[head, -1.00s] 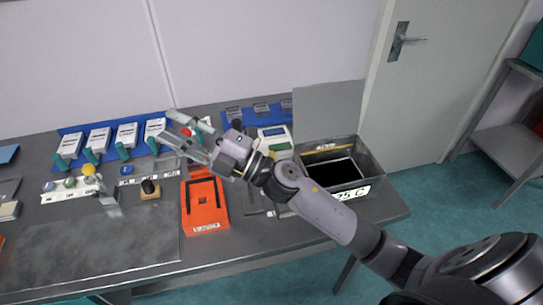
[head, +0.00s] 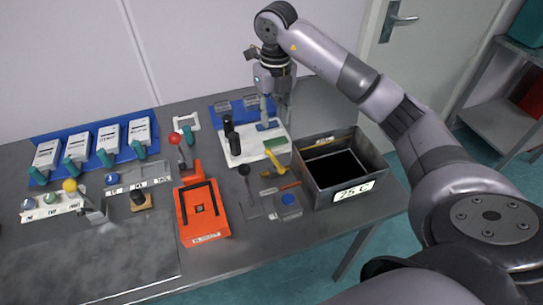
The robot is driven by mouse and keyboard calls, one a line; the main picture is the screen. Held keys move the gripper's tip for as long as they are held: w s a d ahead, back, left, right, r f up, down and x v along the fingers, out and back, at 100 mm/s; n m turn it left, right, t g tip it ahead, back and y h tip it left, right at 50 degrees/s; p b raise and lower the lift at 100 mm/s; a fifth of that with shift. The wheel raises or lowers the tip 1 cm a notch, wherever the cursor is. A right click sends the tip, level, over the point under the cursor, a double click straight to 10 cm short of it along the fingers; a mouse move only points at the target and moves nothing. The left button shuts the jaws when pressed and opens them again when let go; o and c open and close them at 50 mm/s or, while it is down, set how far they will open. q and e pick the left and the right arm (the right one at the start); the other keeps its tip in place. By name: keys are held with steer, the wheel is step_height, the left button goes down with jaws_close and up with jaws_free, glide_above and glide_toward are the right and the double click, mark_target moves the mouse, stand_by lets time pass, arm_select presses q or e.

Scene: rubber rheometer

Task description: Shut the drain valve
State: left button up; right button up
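The bath (head: 376,165) is a dark grey open box labelled 25 C, at the right end of the bench. A yellow handle (head: 274,160), which looks like the drain valve, sits by its left wall; whether it is open or shut I cannot tell. My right gripper (head: 266,122) points down over the white device (head: 240,150) behind and above the yellow handle, apart from it. Its fingers are seen nearly edge-on, so their opening is unclear. I see nothing held. My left gripper is out of view.
A black-knobbed lever (head: 245,171), an orange-handled tool (head: 284,188) and a small blue-buttoned box (head: 287,201) crowd the yellow handle. An orange tray (head: 204,226) lies to the left. A red-knobbed lever (head: 175,138) stands behind it. The bench's front left (head: 90,255) is clear.

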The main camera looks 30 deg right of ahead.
mark_target(275, 159)
step_height(275, 159, down, 17)
steer(key=shift+s+d+f+p, duration=0.1)
steer(key=shift+s+p, duration=0.05)
steer(key=shift+p, duration=1.1)
jaws_close()
